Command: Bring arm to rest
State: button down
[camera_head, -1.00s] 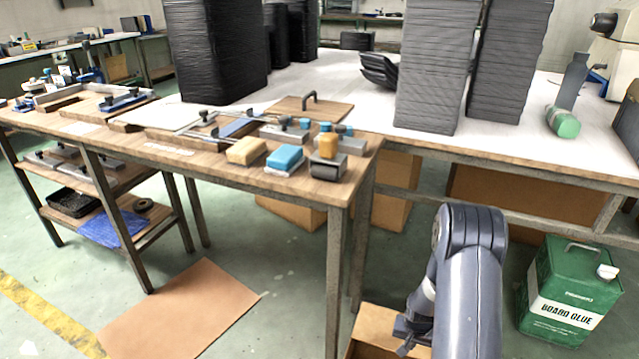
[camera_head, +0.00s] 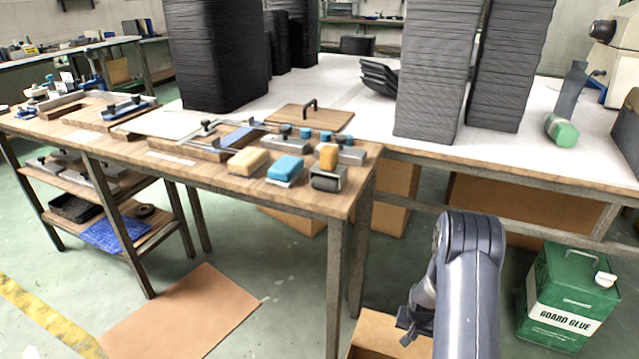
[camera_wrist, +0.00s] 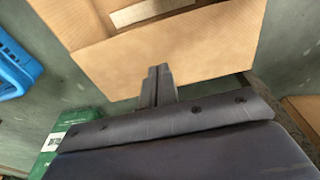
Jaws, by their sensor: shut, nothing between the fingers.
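My arm is folded low at the bottom right of the head view, in front of the tables. My gripper (camera_wrist: 158,88) shows in the wrist view with its two dark fingers together and nothing between them. In the head view only a small dark part of the gripper (camera_head: 408,330) shows beside my arm. Below and beyond the fingers is an open cardboard box (camera_wrist: 190,50); it also shows in the head view (camera_head: 372,330). I cannot tell how far the fingertips are from the box.
A green glue can (camera_head: 567,295) stands on the floor right of my arm. The wooden workbench (camera_head: 325,203) holds sponges, blocks and clamps. A white table (camera_head: 380,125) behind it carries tall stacks of dark trays (camera_head: 430,70). A cardboard sheet (camera_head: 185,312) lies on the floor.

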notch_tip(320, 180, up, 10)
jog(key=s+p, duration=0.1)
jog(key=p, duration=0.1)
jog(key=shift+a+p, duration=0.25)
jog(key=shift+p, duration=0.15)
jog(key=shift+s, duration=0.15)
